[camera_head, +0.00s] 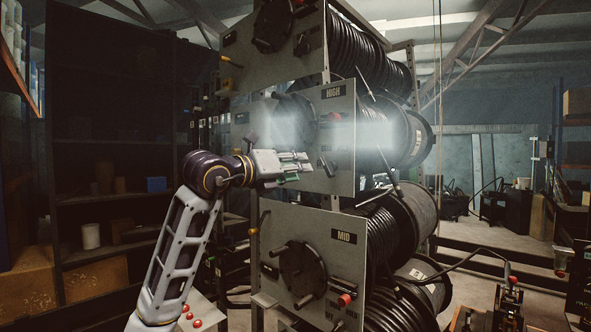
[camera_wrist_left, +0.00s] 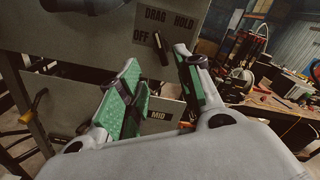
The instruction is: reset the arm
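My left arm comes in from the lower left in the head view. Its gripper (camera_head: 300,166) is in front of the grey HIGH panel (camera_head: 340,110) of the hose reel rack, left of a small lever on that panel. In the left wrist view the gripper's two green-padded fingers (camera_wrist_left: 160,82) stand apart with nothing between them. A dark lever (camera_wrist_left: 161,48) by the DRAG, HOLD and OFF labels shows beyond them. I cannot tell whether a finger touches the panel. My right gripper is not in view.
The MID panel (camera_head: 343,237) with a crank and a red knob is below the gripper. Black hose reels (camera_head: 408,137) fill the rack behind. Dark shelves (camera_head: 110,207) stand at the left. A bench with a red-knobbed lever device (camera_head: 510,297) is at the lower right.

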